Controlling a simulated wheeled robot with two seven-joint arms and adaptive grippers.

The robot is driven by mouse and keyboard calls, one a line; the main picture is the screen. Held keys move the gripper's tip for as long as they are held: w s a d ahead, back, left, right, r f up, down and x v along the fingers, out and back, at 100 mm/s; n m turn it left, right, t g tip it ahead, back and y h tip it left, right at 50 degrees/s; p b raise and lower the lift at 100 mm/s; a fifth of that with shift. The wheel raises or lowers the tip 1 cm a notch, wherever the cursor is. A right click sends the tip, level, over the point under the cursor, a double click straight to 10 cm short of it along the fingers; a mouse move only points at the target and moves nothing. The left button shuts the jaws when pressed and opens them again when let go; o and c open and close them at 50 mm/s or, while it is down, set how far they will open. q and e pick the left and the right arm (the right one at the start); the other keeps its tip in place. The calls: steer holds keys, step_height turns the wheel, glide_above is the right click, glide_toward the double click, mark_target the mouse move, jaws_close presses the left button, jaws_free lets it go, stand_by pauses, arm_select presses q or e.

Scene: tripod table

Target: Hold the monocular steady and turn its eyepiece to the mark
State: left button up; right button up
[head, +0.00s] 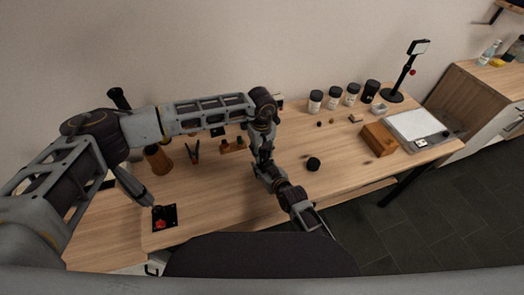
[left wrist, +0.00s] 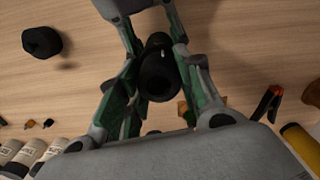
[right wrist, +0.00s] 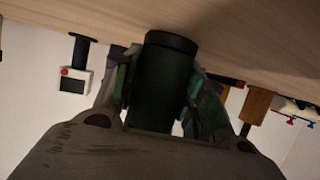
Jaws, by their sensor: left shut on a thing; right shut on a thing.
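The monocular is a dark green cylinder (right wrist: 162,92) with a black ring (right wrist: 171,41) at one end, seen close up in the right wrist view. In the left wrist view its round black end (left wrist: 158,78) faces the camera. My left gripper (head: 261,154) reaches down over the table and is shut on it. My right gripper (head: 268,172) comes from the near side and is shut on it too; its grey part shows at the top of the left wrist view. In the head view the grippers largely hide the monocular. I cannot make out the mark on it.
A black cap (head: 313,164) lies on the table right of the grippers. Several jars (head: 352,93), a wooden box (head: 379,139), a pale scale (head: 414,124) and a stand (head: 405,75) are at the right. Pliers (head: 195,153) lie left. The front middle is clear.

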arm_select(q)
steer(key=n, duration=0.4)
steer(key=shift+a, duration=0.15)
steer(key=n, duration=0.3)
steer(key=shift+n, duration=0.3)
steer(key=n, duration=0.3)
steer(key=shift+s+n, duration=0.1)
steer(key=shift+n, duration=2)
steer(key=o, duration=1)
steer(key=shift+s, duration=0.1)
steer(key=shift+o, duration=0.2)
steer(key=shift+r, duration=0.1)
